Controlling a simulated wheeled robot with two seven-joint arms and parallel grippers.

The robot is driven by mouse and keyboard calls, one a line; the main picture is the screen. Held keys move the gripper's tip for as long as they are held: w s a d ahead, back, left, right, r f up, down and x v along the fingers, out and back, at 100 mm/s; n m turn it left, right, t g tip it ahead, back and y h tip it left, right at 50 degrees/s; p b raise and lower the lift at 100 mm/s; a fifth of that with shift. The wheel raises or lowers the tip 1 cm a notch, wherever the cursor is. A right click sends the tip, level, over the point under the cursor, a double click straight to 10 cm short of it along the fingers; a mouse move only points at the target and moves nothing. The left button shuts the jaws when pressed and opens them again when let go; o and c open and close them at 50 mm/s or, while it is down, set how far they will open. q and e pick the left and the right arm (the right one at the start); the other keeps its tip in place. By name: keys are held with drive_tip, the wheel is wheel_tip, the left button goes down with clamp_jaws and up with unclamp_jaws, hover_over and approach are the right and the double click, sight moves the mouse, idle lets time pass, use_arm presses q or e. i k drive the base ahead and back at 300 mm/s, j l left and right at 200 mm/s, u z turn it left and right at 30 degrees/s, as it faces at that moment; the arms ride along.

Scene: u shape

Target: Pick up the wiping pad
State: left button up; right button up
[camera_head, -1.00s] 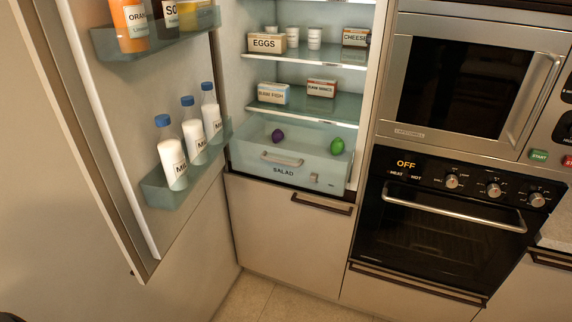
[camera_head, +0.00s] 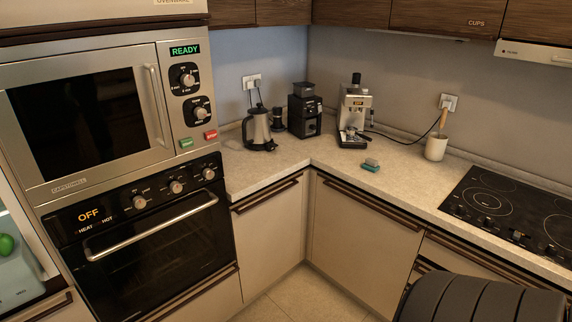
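A small teal pad with a lighter top (camera_head: 371,165), which looks like the wiping pad, lies on the countertop (camera_head: 300,150) near the corner, in front of the espresso machine. It is close to the counter's front edge, with nothing touching it. Neither of my grippers is in view. A dark ribbed part of my own body shows at the bottom right.
An espresso machine (camera_head: 353,112), a black grinder (camera_head: 304,112) and a kettle (camera_head: 258,130) stand behind the pad. A utensil pot (camera_head: 436,148) and a black hob (camera_head: 510,210) are to the right. The oven (camera_head: 150,240) and microwave (camera_head: 85,115) are at left.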

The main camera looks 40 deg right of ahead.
sight(371, 164)
drive_tip(key=z, duration=2.05)
drive_tip(key=u, duration=2.15)
drive_tip(key=l+z, duration=0.1)
drive_tip(key=z, duration=2.05)
